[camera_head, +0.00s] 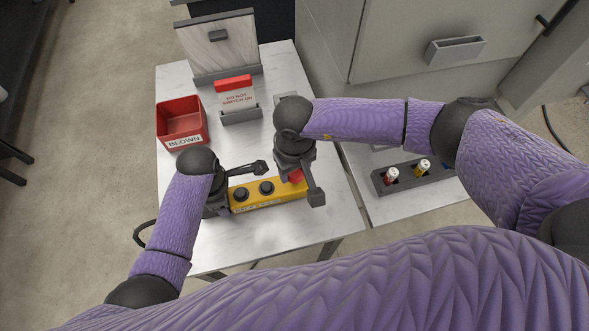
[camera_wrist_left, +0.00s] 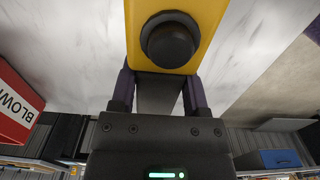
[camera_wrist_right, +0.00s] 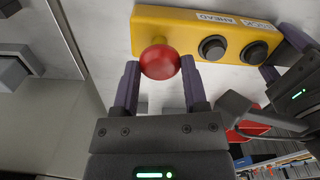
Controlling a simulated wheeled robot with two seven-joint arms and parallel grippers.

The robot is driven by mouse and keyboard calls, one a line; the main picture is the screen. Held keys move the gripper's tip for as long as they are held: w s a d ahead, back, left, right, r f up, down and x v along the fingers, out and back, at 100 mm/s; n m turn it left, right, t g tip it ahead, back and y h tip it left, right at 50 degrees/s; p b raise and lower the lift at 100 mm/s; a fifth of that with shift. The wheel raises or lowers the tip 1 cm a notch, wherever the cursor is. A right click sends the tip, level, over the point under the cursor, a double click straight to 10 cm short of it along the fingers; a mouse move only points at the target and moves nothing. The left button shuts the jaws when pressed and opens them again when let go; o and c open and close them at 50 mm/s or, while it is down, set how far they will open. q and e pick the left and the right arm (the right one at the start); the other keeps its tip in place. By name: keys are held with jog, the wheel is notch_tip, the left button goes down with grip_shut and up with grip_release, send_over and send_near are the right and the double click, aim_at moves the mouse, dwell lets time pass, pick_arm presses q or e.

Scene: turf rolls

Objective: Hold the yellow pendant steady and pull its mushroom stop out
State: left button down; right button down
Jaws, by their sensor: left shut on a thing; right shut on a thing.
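The yellow pendant (camera_head: 251,198) lies on the white table, with two black buttons and a red mushroom stop (camera_head: 296,175) at its right end. In the right wrist view the pendant (camera_wrist_right: 189,21) carries printed labels beside the black buttons. My right gripper (camera_wrist_right: 158,74) is shut on the red mushroom stop (camera_wrist_right: 160,62), one finger on each side. My left gripper (camera_wrist_left: 159,80) is shut on the pendant's left end, which shows in the left wrist view (camera_wrist_left: 207,14) with one black button. In the head view my right gripper (camera_head: 298,172) partly covers the stop.
A red bin (camera_head: 181,122) labelled BLOWN stands at the left of the table. Behind is a holder with a red-topped DO NOT SWITCH ON card (camera_head: 237,97). A dark rack (camera_head: 408,178) with cylinders sits on the right surface. The table front is clear.

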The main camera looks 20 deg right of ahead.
aim_at(294, 173)
jog(key=shift+c, duration=0.5)
grip_release()
pick_arm(q)
jog(key=shift+s+f, duration=0.1)
pick_arm(e)
notch_tip(294, 173, up, 12)
pick_arm(q)
grip_release()
